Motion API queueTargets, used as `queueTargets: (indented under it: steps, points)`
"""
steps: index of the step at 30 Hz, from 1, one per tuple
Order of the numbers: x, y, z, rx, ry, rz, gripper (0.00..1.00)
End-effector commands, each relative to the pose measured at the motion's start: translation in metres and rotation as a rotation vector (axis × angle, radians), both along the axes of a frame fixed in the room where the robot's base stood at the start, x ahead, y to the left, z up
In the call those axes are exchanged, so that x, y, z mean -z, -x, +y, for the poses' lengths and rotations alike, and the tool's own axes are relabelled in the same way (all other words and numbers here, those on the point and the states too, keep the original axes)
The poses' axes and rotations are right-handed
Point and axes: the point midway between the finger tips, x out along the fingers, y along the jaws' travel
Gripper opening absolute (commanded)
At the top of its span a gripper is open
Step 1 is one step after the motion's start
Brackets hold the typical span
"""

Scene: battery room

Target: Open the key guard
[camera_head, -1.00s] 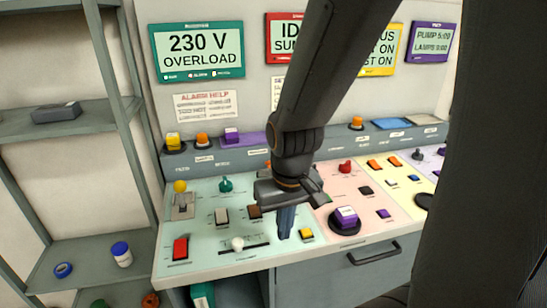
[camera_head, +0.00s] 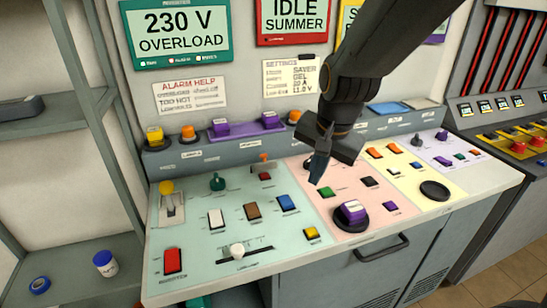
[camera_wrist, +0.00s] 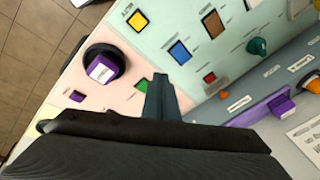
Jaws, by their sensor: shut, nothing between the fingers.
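I cannot tell which part is the key guard; the labels are too small to read. A purple block with a white top (camera_head: 350,211) sits on a round black base on the pink panel; it also shows in the wrist view (camera_wrist: 103,70). On the back ledge are two purple caps, one at left (camera_head: 221,127) and one at right (camera_head: 270,120), joined by a purple strip. My gripper (camera_head: 318,178) is shut and empty, pointing down above the pink panel near the green switch (camera_head: 326,191). In the wrist view my fingers (camera_wrist: 165,95) are together beside the green switch (camera_wrist: 143,84).
The teal panel carries a blue switch (camera_head: 287,203), a red switch (camera_head: 173,261), a white slider knob (camera_head: 237,250) and a yellow-topped lever (camera_head: 167,188). A round black disc (camera_head: 434,190) lies on the yellow panel. A drawer handle (camera_head: 383,250) projects below.

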Motion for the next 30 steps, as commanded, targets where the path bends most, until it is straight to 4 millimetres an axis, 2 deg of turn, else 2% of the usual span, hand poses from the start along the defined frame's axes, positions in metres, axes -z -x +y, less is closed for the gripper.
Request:
queueTargets:
  steps: [1, 3, 6, 9, 13, 17, 30]
  points:
    - [-0.007, -0.015, 0.014, 0.077, -0.041, -0.022, 0.0]
    - [-0.02, -0.03, 0.031, 0.196, -0.105, -0.041, 0.0]
    - [-0.035, -0.045, 0.051, 0.33, -0.182, -0.057, 0.0]
    - [-0.046, -0.054, 0.064, 0.419, -0.237, -0.064, 0.0]
    - [-0.051, -0.06, 0.073, 0.473, -0.271, -0.065, 0.0]
    - [-0.042, -0.064, 0.075, 0.481, -0.273, -0.063, 0.0]
    - [0.025, -0.093, 0.086, 0.48, -0.271, -0.06, 0.0]
